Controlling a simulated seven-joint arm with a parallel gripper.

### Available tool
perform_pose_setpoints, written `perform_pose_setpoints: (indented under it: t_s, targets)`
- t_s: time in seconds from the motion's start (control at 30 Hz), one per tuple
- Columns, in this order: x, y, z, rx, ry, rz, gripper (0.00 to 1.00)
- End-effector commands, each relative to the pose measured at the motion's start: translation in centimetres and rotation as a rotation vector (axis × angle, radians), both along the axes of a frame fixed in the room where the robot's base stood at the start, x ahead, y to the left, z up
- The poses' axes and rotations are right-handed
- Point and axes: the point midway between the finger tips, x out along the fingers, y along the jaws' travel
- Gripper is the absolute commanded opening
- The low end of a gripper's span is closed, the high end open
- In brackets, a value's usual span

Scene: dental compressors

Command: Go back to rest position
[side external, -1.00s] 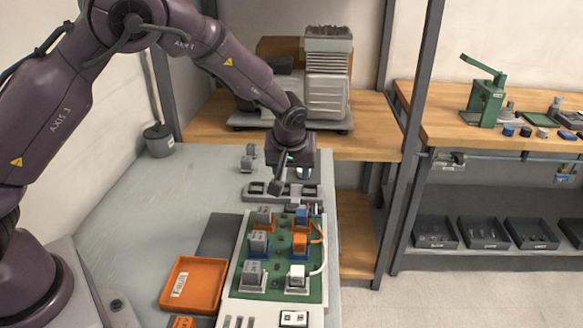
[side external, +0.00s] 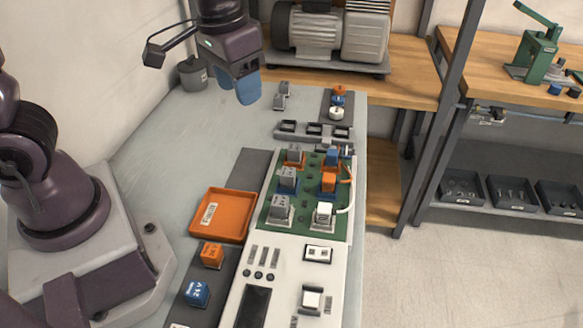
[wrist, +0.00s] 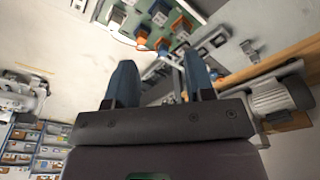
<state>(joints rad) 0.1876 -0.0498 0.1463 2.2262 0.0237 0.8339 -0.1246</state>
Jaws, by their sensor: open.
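My gripper (side external: 246,88) hangs in the air above the back of the grey bench, left of the compressor, with nothing below it but bare bench top. In the wrist view its two blue fingers (wrist: 160,82) stand wide apart with nothing between them. The green circuit board (side external: 308,205) carries grey, blue, orange and white blocks and lies well to the right of and below the gripper. The board also shows at the top of the wrist view (wrist: 184,8).
A compressor (side external: 325,32) stands on the wooden shelf behind. An orange tray (side external: 222,215), an orange block (side external: 211,255) and a blue block (side external: 196,293) lie left of the board. A grey slotted holder (side external: 312,132) sits behind it. A grey pot (side external: 193,75) stands at the back left.

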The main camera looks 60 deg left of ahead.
Motion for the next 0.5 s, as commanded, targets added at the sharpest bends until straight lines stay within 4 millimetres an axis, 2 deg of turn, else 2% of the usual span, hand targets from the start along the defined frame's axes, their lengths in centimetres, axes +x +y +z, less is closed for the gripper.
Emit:
perform_pose_setpoints:
  t_s: [0.03, 0.1, 0.23, 0.33, 0.5]
  targets:
    - [-1.6, 0.0, 1.3, -0.01, -0.032, -0.029, 0.49]
    - [-3.7, 0.0, 2.6, -0.016, -0.069, -0.069, 0.49]
    - [-7.1, 0.1, 4.3, -0.013, -0.152, -0.109, 0.49]
    - [-8.9, 0.3, 5.4, -0.004, -0.223, -0.105, 0.49]
    - [-10.0, 0.6, 7.1, 0.013, -0.329, -0.085, 0.49]
